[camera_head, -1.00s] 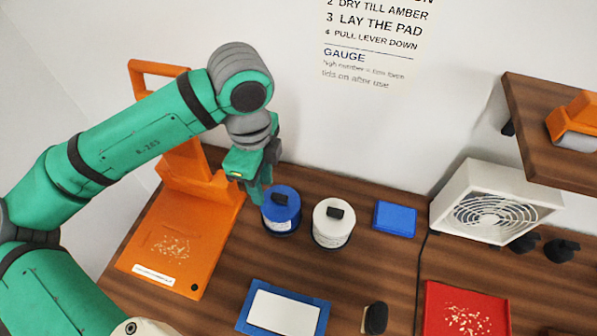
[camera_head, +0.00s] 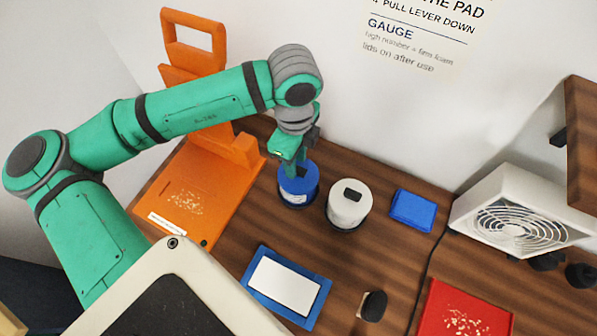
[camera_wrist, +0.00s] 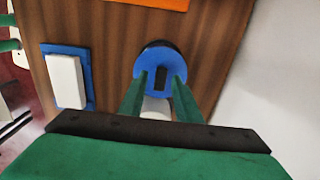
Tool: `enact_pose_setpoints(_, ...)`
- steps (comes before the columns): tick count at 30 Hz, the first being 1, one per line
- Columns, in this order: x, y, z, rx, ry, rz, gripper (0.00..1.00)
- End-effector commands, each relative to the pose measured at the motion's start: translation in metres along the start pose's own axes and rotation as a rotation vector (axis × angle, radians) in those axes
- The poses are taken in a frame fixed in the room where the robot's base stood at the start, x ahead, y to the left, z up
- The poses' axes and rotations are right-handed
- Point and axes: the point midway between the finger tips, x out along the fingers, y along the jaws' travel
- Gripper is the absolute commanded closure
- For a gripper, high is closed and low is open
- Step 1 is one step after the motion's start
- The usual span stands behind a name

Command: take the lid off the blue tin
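The blue tin (camera_head: 298,191) stands upright on the wooden counter, to the left of the white tin (camera_head: 346,212). Its blue lid (camera_wrist: 150,59) is on, with a black knob (camera_wrist: 161,78) in the middle. My gripper (camera_head: 291,172) is over the tin, pointing down, and hides the knob in the head view. In the wrist view my gripper (camera_wrist: 160,75) has its two fingers apart, one to each side of the knob. Whether they touch the lid or knob I cannot tell.
An orange press (camera_head: 222,178) stands left of the blue tin. A blue block (camera_head: 413,209) lies right of the white tin. A blue tray with a white pad (camera_head: 285,285) is in front. A white fan (camera_head: 515,215) and a red tray (camera_head: 440,318) are to the right.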

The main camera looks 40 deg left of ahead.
Motion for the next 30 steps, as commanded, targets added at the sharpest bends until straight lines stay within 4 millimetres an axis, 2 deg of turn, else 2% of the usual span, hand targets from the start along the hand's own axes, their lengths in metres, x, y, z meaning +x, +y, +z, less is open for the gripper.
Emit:
enact_pose_setpoints(6,0.024,0.0,-0.001,0.0,0.001,0.001,0.7)
enact_pose_setpoints(14,0.027,-0.001,-0.001,0.001,0.001,0.0,0.7)
enact_pose_setpoints(15,0.027,-0.001,-0.001,0.001,0.001,0.0,0.74)
enact_pose_setpoints(18,0.027,-0.001,-0.001,0.001,0.0,0.0,0.98)
enact_pose_setpoints(30,0.025,-0.001,-0.001,0.002,0.0,0.0,1.0)
